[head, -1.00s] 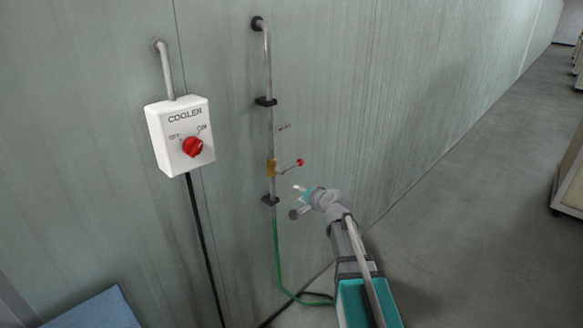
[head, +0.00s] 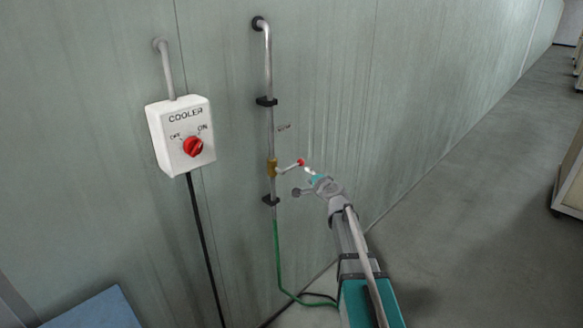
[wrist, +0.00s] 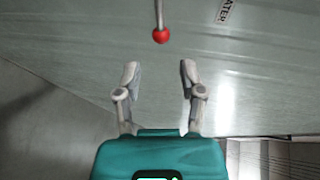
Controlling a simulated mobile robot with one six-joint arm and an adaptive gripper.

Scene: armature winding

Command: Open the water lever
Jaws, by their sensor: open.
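The water lever (head: 290,166) is a thin rod with a red ball on its end. It sticks out to the right and slightly up from a brass valve (head: 271,168) on a vertical metal pipe on the wall. My gripper (head: 308,174) is just right of and below the red ball in the head view. In the wrist view the red ball (wrist: 161,36) is beyond the fingertips, centred between them. My gripper (wrist: 157,75) is open there, with nothing between its fingers.
A white cooler box (head: 181,136) with a red knob hangs on the wall left of the pipe. A green hose (head: 278,260) runs down from the pipe. A label reading "WATER" (wrist: 229,10) shows on the wall.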

